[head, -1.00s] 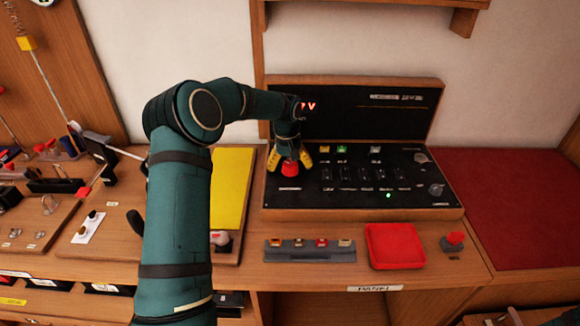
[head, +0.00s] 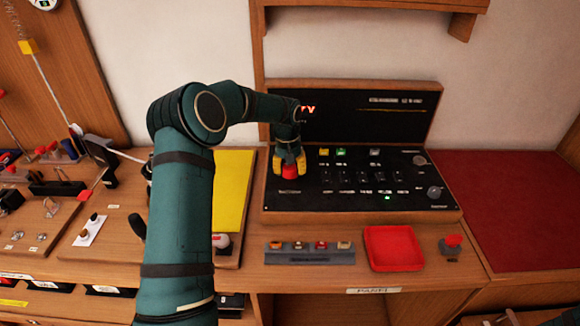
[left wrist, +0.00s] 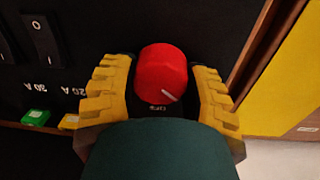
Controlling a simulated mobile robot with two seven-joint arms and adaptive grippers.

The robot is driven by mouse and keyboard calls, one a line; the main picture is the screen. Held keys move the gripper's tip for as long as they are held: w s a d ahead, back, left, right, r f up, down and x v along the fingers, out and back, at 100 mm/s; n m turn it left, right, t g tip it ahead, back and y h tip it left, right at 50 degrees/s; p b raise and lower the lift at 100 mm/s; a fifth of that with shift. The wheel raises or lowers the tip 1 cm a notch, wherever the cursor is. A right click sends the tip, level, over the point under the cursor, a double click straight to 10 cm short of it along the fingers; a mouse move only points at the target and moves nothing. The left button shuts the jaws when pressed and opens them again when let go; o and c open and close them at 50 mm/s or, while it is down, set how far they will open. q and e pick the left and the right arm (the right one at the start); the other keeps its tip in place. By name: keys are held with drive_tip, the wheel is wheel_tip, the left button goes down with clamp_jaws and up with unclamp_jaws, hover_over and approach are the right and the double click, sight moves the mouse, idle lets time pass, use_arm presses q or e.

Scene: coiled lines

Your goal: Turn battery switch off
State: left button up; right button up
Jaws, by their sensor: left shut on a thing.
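The battery switch is a red round knob (head: 290,171) at the left end of the black panel (head: 330,193). In the left wrist view the red knob (left wrist: 162,74) shows a pale pointer line on its face, slanting toward the lower right. A small white label, partly hidden, sits just below it. My left gripper (head: 290,164) has its yellow fingers on both sides of the knob and is shut on it. In the left wrist view the left gripper (left wrist: 161,95) frames the knob.
Rocker switches (left wrist: 40,38) and coloured buttons (head: 341,151) line the panel. A grey block with fuses (head: 310,257), a red tray (head: 393,248) and a red button (head: 453,240) lie in front. A yellow sheet (head: 232,190) is to the left, a dark red mat (head: 515,210) to the right.

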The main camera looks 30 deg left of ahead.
use_arm(q)
drive_tip(key=m+p, duration=0.2)
drive_tip(key=m, duration=0.2)
drive_tip(key=shift+r, duration=0.15)
drive_tip(key=m+p, duration=0.2)
drive_tip(key=m, duration=0.4)
drive_tip(key=shift+w, duration=0.1)
use_arm(e)
drive_tip(key=r, duration=0.2)
drive_tip(key=w+r, duration=0.1)
drive_tip(key=r, duration=0.1)
drive_tip(key=shift+w+d+r, duration=0.15)
drive_tip(key=shift+w, duration=0.05)
use_arm(q)
drive_tip(key=o, duration=1.2)
drive_tip(key=shift+o, duration=0.2)
wheel_tip(320, 180, up, 12)
drive_tip(key=shift+a, duration=0.3)
drive_tip(key=shift+w, duration=0.1)
